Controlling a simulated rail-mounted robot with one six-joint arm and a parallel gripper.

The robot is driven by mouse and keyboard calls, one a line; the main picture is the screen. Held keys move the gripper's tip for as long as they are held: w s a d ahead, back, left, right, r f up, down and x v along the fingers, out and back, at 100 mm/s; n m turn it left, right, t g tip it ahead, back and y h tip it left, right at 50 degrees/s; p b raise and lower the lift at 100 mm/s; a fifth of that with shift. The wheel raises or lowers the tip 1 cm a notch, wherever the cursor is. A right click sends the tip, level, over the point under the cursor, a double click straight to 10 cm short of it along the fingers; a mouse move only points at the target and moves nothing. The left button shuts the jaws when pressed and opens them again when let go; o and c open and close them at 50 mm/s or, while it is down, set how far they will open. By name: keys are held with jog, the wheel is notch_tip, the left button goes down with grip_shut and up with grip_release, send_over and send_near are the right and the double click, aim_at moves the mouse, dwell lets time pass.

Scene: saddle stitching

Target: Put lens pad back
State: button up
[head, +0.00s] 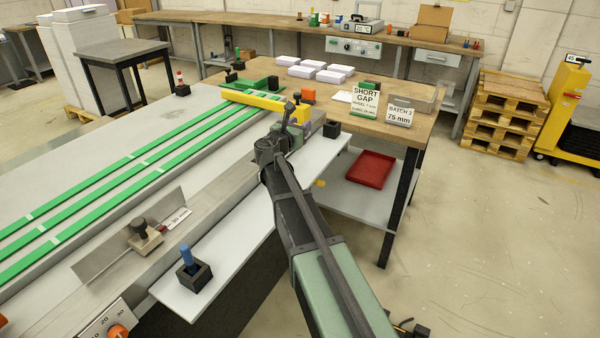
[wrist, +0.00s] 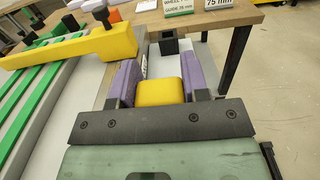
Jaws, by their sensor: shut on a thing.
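My gripper (wrist: 161,78) shows in the wrist view with purple fingers on either side of a yellow block (wrist: 160,92). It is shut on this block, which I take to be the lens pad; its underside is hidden. A black square holder (wrist: 168,47) with a dark hollow top stands beyond the fingertips, apart from the block. In the head view my gripper (head: 304,124) is over the far end of the pale side shelf, largely hidden by my arm. The black holder (head: 331,129) is just to its right there.
A yellow bar (wrist: 75,47) with a black knob is close on the left. A blue-handled item (head: 186,255) stands in a black holder at the shelf's near end. Signs (head: 365,103) stand on the wooden bench behind. A red tray (head: 371,168) lies lower down.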

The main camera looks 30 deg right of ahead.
notch_tip(320, 180, down, 10)
jog(key=b, duration=0.7)
jog(key=shift+r, duration=0.3)
jog(key=shift+f, duration=0.2)
jog(key=o, duration=0.9)
jog(key=shift+r, duration=0.25)
jog(key=v, duration=1.2)
